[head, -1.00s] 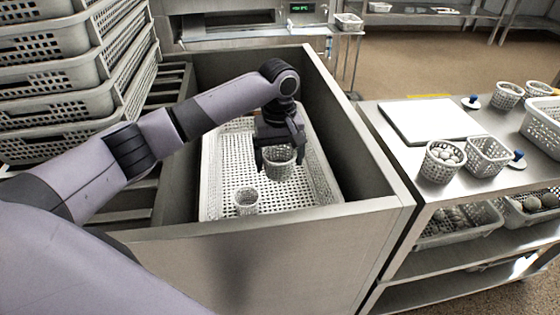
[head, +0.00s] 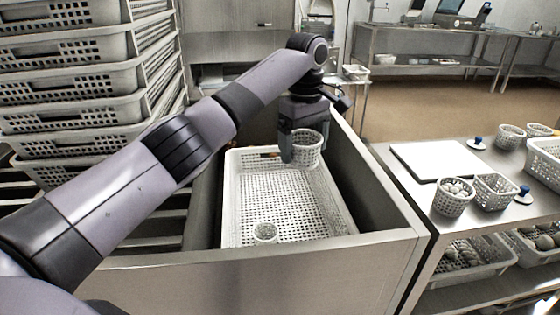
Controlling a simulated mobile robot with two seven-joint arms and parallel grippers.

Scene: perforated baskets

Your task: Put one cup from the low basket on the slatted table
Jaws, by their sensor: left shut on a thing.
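My left gripper (head: 298,150) is shut on a white perforated cup (head: 308,151), seen over the far part of the low basket (head: 232,205). The gripper's fingers partly cover the cup's left side. The low basket is a white perforated tray inside a deep grey metal bin. A dark slatted surface (head: 140,240) shows left of the bin, partly hidden by my left arm. My right gripper is not in view.
The bin's walls (head: 385,190) stand around the basket. Stacked crates (head: 80,85) rise at the left beside the slats. A steel table (head: 400,188) at the right carries a white board (head: 440,160) and several small baskets, some with round items.

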